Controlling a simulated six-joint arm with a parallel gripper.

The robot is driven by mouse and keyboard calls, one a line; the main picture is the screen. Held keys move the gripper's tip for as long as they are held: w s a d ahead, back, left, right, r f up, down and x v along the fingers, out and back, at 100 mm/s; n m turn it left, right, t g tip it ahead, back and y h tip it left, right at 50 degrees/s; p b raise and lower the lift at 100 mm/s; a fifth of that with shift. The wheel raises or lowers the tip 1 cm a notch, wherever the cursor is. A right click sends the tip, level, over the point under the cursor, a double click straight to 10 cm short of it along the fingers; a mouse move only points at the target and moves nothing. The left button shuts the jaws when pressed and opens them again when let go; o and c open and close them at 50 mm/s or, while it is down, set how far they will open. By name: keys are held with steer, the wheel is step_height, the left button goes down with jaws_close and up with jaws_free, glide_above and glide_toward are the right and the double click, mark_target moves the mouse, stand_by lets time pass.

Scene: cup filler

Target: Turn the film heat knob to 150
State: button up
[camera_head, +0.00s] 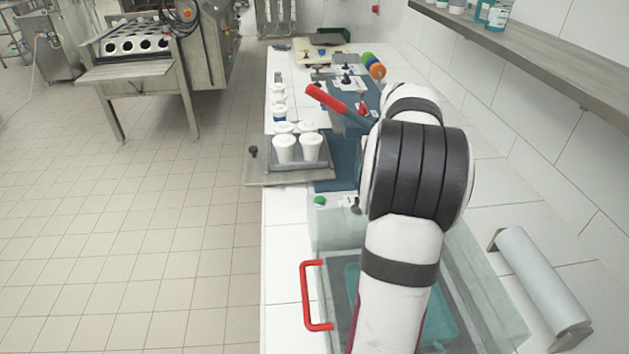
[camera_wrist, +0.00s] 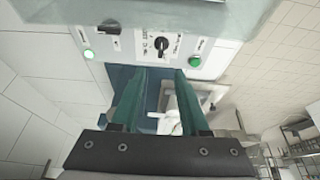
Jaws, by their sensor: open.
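In the wrist view a black knob (camera_wrist: 161,44) sits on a pale control panel (camera_wrist: 140,47) with small printed marks around it, too small to read. I cannot confirm that it is the film heat knob or read its setting. My gripper (camera_wrist: 163,69) shows its two green fingers apart and empty, with the tips just below the knob in the picture; the knob lies beyond the gap between them, not gripped. In the head view the panel's front shows a black knob (camera_head: 356,205) partly beside my arm; my gripper is hidden there.
The head view shows a red handle (camera_head: 306,296) on a clear cover, white cups (camera_head: 284,148) in a metal holder, a red lever (camera_head: 327,98), and a paper roll (camera_head: 543,279) at right.

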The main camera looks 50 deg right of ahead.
steer(key=x, duration=1.4)
steer(key=shift+w+f, duration=0.15)
steer(key=shift+f, duration=0.15)
jaws_close()
